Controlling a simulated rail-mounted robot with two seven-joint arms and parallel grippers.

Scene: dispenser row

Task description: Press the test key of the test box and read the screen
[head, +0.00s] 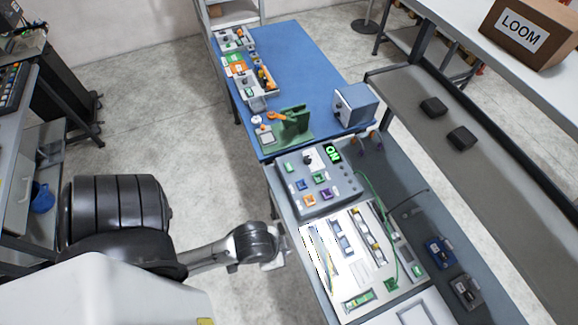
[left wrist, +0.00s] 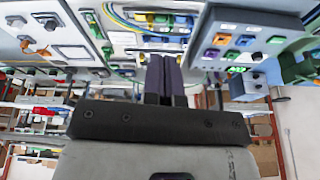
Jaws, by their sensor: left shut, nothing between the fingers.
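The test box (head: 328,188) is a grey sloped box with several coloured keys, a dark knob (head: 308,157) and a small screen (head: 332,153) lit with green letters. The letters look like NO or ON; their tilt leaves the reading unsure. I cannot tell which key is the test key. The box also shows in the left wrist view (left wrist: 222,50), at the upper right. My left gripper (head: 284,259) is beside the bench's left edge, apart from the box. Its dark fingers (left wrist: 166,62) are shut and empty in the left wrist view. My right gripper is not in view.
A white panel (head: 345,276) with wiring parts lies in front of the box. Behind is a blue table (head: 290,60) with a green fixture (head: 292,122), a grey-blue box (head: 355,105) and trays of parts. Blue and grey devices (head: 440,252) sit at right.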

